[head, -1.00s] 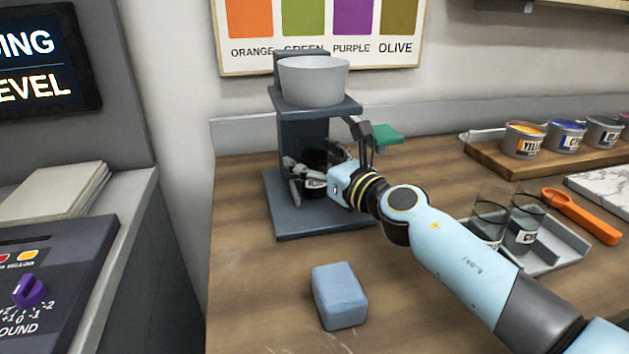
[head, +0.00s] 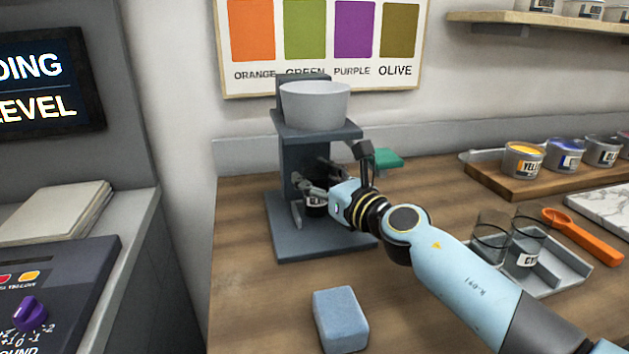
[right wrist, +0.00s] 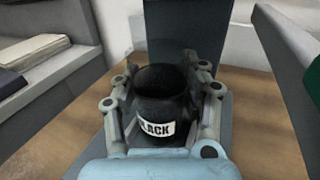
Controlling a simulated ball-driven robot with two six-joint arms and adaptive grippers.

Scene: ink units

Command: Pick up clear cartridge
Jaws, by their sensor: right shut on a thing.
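A cartridge (head: 316,203) with a white label stands at the dark grey dispenser stand (head: 290,243), below its white bowl. In the right wrist view the cartridge (right wrist: 158,104) looks dark, with an open round top, and its label reads BLACK. It appears upright. My right gripper (head: 310,192) is shut on it, with one finger on each side, as the right wrist view (right wrist: 160,112) shows. I cannot tell whether its bottom touches the stand's base. Two clear glass cartridges, one (head: 526,243) labelled with letters starting CY, stand in a grey tray at the right. My left gripper is not in view.
A blue-grey block (head: 341,320) lies in front of the stand. The white bowl (head: 315,102) sits above the held cartridge. An orange scoop (head: 582,236) and a wooden board (head: 500,177) with paint tins are at the right. The wooden counter left of the block is clear.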

